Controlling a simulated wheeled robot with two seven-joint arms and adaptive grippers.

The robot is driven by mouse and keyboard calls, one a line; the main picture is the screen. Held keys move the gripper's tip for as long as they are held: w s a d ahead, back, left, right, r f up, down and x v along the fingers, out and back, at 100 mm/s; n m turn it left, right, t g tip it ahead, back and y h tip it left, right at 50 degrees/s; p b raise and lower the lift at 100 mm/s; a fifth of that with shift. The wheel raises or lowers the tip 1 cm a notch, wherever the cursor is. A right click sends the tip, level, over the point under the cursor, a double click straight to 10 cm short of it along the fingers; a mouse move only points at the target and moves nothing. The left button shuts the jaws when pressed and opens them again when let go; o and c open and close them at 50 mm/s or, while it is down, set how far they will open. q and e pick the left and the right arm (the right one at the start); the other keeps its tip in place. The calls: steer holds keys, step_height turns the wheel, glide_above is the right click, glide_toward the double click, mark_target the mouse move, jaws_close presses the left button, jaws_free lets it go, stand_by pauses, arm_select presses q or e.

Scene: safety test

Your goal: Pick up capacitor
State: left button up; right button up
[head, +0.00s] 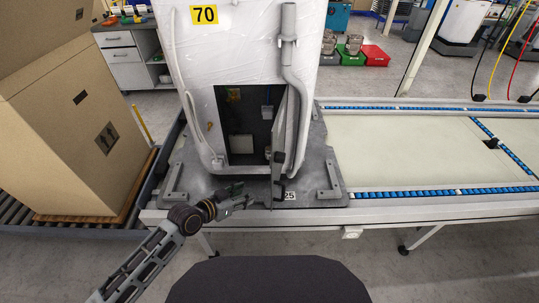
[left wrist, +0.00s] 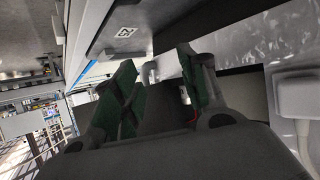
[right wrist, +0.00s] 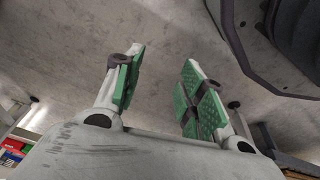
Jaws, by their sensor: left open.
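A white wrapped cabinet (head: 245,45) marked 70 stands on a grey plate (head: 315,160) on the conveyor. Its lower front has a dark opening with a pale box (head: 241,145) and small yellow and blue parts inside. An open door (head: 291,135) stands at the opening's right side. I cannot tell which part is the capacitor. My left gripper (head: 238,198) is open and empty in front of the opening, low near the plate's front edge. Its green-padded fingers also show in the left wrist view (left wrist: 160,85). My right gripper (right wrist: 160,85) is open and empty above the grey floor.
A large cardboard box (head: 75,140) stands on a roller conveyor at the left. The pale conveyor bed (head: 405,150) is clear to the right of the cabinet. Green (head: 351,56) and red (head: 376,55) bins stand on the floor behind.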

mark_target(267, 152)
arm_select(q)
steer(key=w+r+t+h+b, duration=0.1)
steer(key=w+r+t+h, duration=0.1)
steer(key=w+r, duration=0.3)
step_height(267, 152, up, 4)
steer(key=shift+a+f+m+h, duration=0.15)
steer(key=shift+a+m+h, duration=0.25)
steer(key=shift+a, duration=0.05)
arm_select(e)
steer(key=s+d+f, duration=0.1)
steer(key=s+f, duration=0.4)
steer(key=f, duration=0.4)
steer(key=shift+d+f, duration=0.2)
steer(key=shift+d, duration=0.15)
arm_select(q)
steer(key=shift+d, duration=0.1)
steer(key=shift+p+x, duration=0.3)
steer(key=shift+x, duration=3.85)
steer(key=shift+w, duration=0.1)
arm_select(e)
steer(key=shift+s+d+f, duration=0.25)
steer(key=shift+s+d, duration=0.1)
arm_select(q)
steer(key=shift+d, duration=0.1)
